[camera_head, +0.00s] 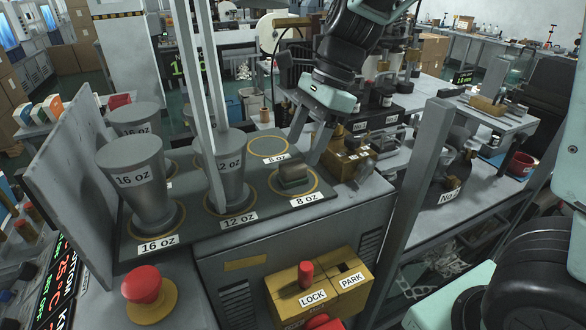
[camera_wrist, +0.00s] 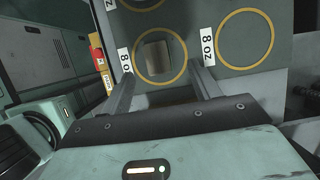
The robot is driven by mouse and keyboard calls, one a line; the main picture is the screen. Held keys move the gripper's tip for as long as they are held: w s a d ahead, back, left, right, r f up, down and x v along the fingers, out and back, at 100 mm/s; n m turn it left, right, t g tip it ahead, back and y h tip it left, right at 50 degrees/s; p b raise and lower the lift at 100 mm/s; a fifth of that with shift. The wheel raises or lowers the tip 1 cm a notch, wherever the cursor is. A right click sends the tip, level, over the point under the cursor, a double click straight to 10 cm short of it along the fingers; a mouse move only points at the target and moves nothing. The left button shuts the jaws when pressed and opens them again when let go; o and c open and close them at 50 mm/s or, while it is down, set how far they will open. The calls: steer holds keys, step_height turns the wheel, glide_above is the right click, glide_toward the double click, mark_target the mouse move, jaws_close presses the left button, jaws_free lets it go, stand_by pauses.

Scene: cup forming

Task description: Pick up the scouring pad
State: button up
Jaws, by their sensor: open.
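The scouring pad (camera_head: 293,178) is a small block with a brownish-grey top and a greenish lower part. It sits inside the yellow ring of the front 8 oz spot on the dark plate (camera_head: 237,205). In the wrist view the pad (camera_wrist: 155,57) appears within its ring, beyond and between my fingertips. My gripper (camera_head: 309,142) is open and empty, above and slightly to the right of the pad in the head view. The wrist view also shows my gripper (camera_wrist: 162,75) with its two fingers apart. No contact with the pad shows.
Tall grey forms marked 16 oz (camera_head: 137,175) and 12 oz (camera_head: 225,165) stand left of the pad, with thin grey posts before them. The rear 8 oz ring (camera_head: 268,147) is empty. A yellow LOCK/PARK box (camera_head: 318,285) and red button (camera_head: 142,284) are in front.

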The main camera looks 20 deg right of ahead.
mark_target(295, 163)
steer(key=p+x, duration=0.1)
steer(key=x, duration=0.4)
steer(key=shift+s+a, duration=0.15)
steer(key=c, duration=1.1)
step_height(295, 163, up, 10)
steer(key=shift+b, duration=0.45)
steer(key=shift+o, duration=0.6)
